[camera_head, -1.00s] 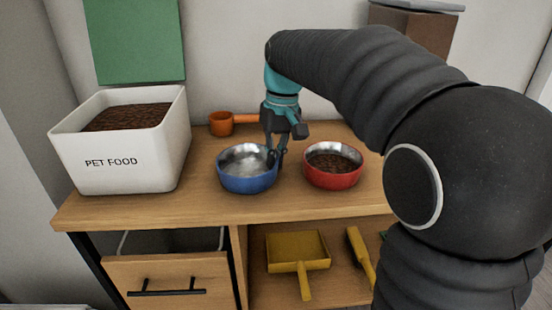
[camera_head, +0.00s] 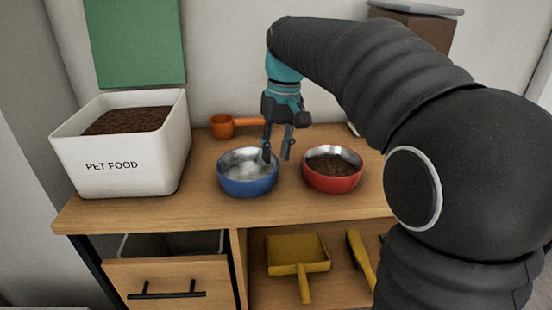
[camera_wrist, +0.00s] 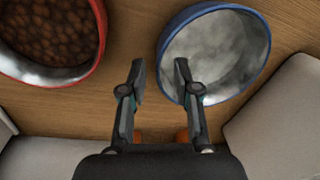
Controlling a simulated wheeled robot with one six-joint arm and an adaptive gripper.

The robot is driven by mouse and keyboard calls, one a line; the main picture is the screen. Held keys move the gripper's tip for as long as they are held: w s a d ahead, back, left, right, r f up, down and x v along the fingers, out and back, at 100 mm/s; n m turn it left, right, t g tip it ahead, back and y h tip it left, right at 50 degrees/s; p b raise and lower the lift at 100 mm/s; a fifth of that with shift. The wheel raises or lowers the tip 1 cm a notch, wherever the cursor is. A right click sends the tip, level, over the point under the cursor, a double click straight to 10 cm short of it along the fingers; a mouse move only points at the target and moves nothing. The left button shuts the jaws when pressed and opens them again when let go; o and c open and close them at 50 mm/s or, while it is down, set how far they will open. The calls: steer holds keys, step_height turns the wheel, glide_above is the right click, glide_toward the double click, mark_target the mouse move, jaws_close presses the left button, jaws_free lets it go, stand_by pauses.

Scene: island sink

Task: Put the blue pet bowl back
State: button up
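The blue pet bowl (camera_head: 247,186) stands upright on the wooden counter, with a silver inside that looks empty. It also shows at the top right of the wrist view (camera_wrist: 263,55). My gripper (camera_head: 278,154) is open at the bowl's right rim, with nothing held between its fingers. In the wrist view my gripper (camera_wrist: 160,66) has one finger overlapping the blue rim and the other over bare wood between the two bowls. I cannot tell whether a finger touches the rim.
A red bowl (camera_head: 332,182) of brown kibble stands close on the right. A white pet food bin (camera_head: 150,170) stands left. An orange scoop (camera_head: 221,125) lies behind. Below are an open drawer (camera_head: 170,280) and a yellow dustpan (camera_head: 297,248). The counter's front strip is clear.

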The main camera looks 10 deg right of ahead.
step_height(320, 180, up, 9)
steer(key=d, duration=0.1)
steer(key=shift+p, duration=0.45)
steer(key=s+d+f+m+t, duration=0.1)
steer(key=s+d+f+t, duration=0.2)
steer(key=s+f, duration=0.5)
steer(key=s+d+f+m+t+h, duration=0.1)
steer(key=s+d+f+m+t, duration=0.1)
steer(key=s+f, duration=0.7)
steer(key=s+d+t, duration=0.1)
steer(key=s+d, duration=0.1)
steer(key=s, duration=0.3)
steer(key=shift+d+f, duration=0.2)
